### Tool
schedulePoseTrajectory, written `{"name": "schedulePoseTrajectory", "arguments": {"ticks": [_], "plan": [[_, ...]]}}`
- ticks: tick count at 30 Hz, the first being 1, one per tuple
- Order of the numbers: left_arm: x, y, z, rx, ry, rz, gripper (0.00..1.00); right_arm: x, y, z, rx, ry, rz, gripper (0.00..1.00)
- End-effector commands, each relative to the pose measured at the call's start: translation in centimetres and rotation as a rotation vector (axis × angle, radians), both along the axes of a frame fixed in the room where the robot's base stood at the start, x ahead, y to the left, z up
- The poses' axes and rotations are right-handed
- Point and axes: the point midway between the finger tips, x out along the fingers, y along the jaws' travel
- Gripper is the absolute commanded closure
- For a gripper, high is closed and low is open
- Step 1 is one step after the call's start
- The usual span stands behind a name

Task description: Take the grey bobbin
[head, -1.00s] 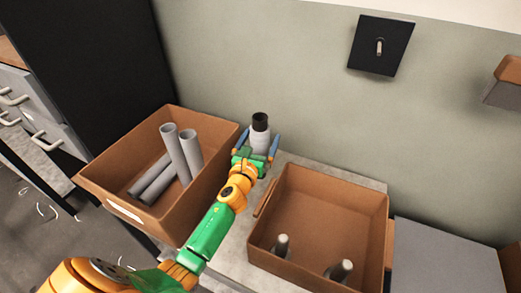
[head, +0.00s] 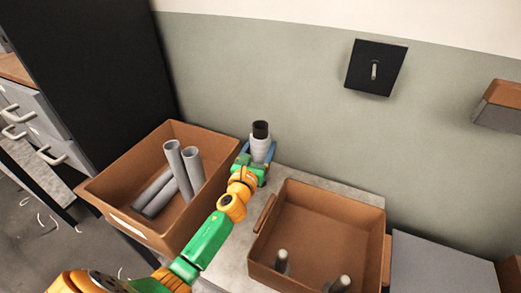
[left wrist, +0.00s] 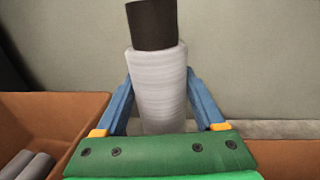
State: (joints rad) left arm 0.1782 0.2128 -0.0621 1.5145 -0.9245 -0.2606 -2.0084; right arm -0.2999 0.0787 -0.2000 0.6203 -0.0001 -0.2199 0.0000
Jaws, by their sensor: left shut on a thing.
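The grey bobbin (head: 260,148) stands upright at the back of the table, between the two brown bins. It has a pale grey wound body and a dark top (head: 260,129). My left gripper (head: 258,158) is shut on it, with one blue finger on each side. In the left wrist view the bobbin (left wrist: 160,85) is upright and fills the space between the fingers (left wrist: 160,100). Its lower end is hidden behind the green palm, so I cannot tell whether it touches the table. My right gripper is not in view.
A brown bin (head: 112,196) with several grey tubes (head: 172,172) stands on the left. Another brown bin (head: 325,228) with two small grey-topped pieces stands on the right. The wall, with a black switch plate (head: 376,68), is close behind the bobbin.

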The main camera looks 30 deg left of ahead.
Motion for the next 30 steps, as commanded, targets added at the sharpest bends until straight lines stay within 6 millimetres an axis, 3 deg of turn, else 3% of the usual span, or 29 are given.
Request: {"name": "schedulePoseTrajectory", "arguments": {"ticks": [1,6,12,15,20,27,28,30], "plan": [[-0.9,0.3,2.2,0.005,0.000,0.000,0.98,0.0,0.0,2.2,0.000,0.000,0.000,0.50],[-5.0,0.8,7.2,0.006,0.001,-0.005,0.99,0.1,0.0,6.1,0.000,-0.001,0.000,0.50],[-10.9,1.9,8.6,0.002,0.004,-0.001,0.99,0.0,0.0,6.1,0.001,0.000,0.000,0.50],[-12.5,2.2,9.2,0.000,0.003,-0.001,0.98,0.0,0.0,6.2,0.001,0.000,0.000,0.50],[-13.6,2.4,9.8,0.000,0.000,0.000,0.98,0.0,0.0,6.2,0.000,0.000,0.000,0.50],[-13.7,2.4,9.9,0.000,-0.001,0.000,0.98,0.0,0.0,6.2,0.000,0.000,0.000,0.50],[-13.7,2.4,9.9,0.000,-0.001,0.000,0.35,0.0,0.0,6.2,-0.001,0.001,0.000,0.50],[-13.7,2.4,9.9,0.000,-0.001,0.000,0.54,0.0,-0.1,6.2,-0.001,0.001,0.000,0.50]]}}
